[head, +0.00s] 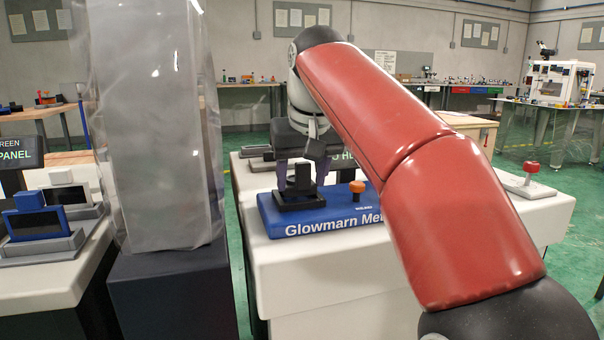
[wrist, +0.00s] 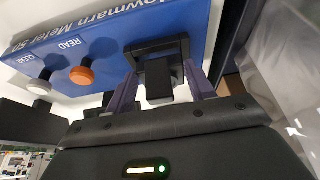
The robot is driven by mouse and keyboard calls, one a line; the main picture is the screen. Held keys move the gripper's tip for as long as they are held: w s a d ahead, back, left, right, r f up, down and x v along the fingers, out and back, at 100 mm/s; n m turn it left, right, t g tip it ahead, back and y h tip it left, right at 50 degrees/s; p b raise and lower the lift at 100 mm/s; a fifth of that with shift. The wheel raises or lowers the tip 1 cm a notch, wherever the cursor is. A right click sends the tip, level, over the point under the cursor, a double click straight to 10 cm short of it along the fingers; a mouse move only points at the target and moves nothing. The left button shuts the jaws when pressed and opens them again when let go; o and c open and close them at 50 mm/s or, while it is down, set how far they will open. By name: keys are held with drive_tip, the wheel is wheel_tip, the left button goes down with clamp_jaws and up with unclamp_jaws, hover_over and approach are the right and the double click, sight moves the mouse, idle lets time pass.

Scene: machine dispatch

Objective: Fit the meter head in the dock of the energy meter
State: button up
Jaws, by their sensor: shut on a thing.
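The energy meter (head: 275,222) is a blue box labelled "Glowmarn Meter" on a white-topped stand; its blue top also fills the upper wrist view (wrist: 100,28). Its dock (head: 292,204) is a black square frame on the box's left part. The meter head (head: 303,180) is a small black block, also visible in the wrist view (wrist: 158,82). My gripper (head: 302,172) is shut on it from above, with a purple-grey finger on each side. The block stands at the dock, roughly upright. Whether it is fully seated cannot be told; my fingers and hand hide part of the joint.
An orange READ button (wrist: 82,75) and a white CLEAR button (wrist: 38,87) stand beside the dock. A tall translucent-wrapped column (head: 155,150) rises left of the stand. A red-topped button (head: 530,167) sits at the right. Dark equipment lies behind the meter.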

sight(305, 171)
drive_tip(key=shift+f+b, duration=0.65)
drive_tip(key=shift+f, duration=0.25)
drive_tip(key=o, duration=1.1)
drive_tip(key=shift+r, duration=0.1)
drive_tip(key=p+v, duration=0.3)
drive_tip(key=v, duration=0.4)
drive_tip(key=shift+s+d+r, duration=0.1)
drive_tip(key=shift+s+r, duration=0.05)
drive_tip(key=shift+r, duration=0.15)
drive_tip(key=shift+s, duration=0.1)
drive_tip(key=s+d+f+m, duration=0.1)
drive_tip(key=s+d+f, duration=0.3)
drive_tip(key=s+f, duration=0.3)
drive_tip(key=s+d+f+m+t, duration=0.1)
drive_tip(key=s+d+f, duration=0.4)
drive_tip(key=f, duration=0.7)
drive_tip(key=s+d+f+m+h, duration=0.1)
drive_tip(key=s+d+f, duration=0.4)
drive_tip(key=s+f, duration=0.4)
drive_tip(key=shift+f, duration=0.55)
